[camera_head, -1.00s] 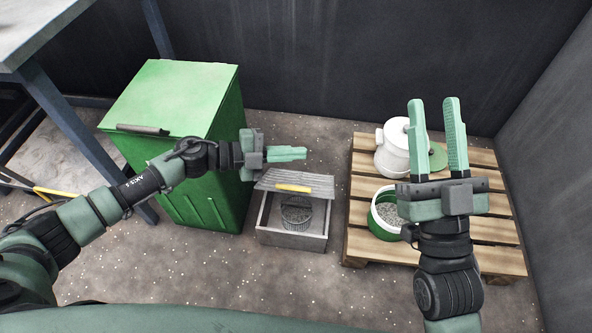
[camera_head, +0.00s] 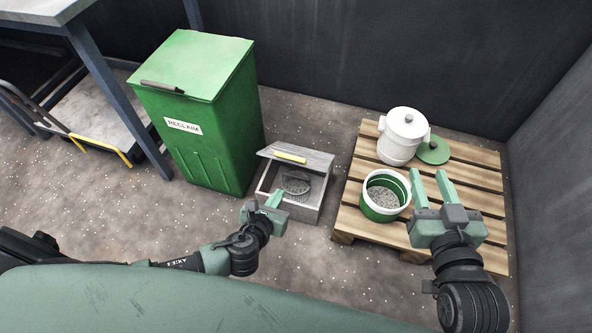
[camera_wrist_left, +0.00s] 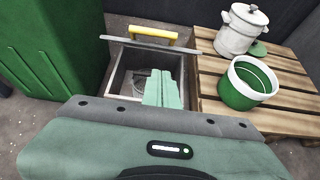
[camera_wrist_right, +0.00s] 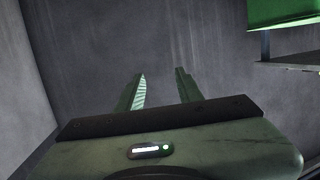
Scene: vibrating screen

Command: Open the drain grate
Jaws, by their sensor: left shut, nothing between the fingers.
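The drain is a grey open-topped box (camera_head: 308,213) on the floor. Its grey lid, the grate (camera_head: 318,161), stands raised and tilted along the back edge, with a yellow handle (camera_head: 290,157) on it. A round dark strainer (camera_head: 297,183) shows inside the box. The grate is also in the left wrist view (camera_wrist_left: 120,45), beyond my fingers. My left gripper (camera_head: 274,203) is shut and empty at the box's front left, apart from the grate. My right gripper (camera_head: 433,179) is open and empty, over the pallet's front right. Its fingers also show in the right wrist view (camera_wrist_right: 160,88).
A green bin (camera_head: 205,120) labelled RECLAIM stands left of the box. A wooden pallet (camera_head: 480,200) to the right holds a white lidded pot (camera_head: 400,145), a green lid (camera_head: 434,152) and a green-and-white bucket (camera_head: 382,205) of grey grains. A cart (camera_head: 100,110) stands far left.

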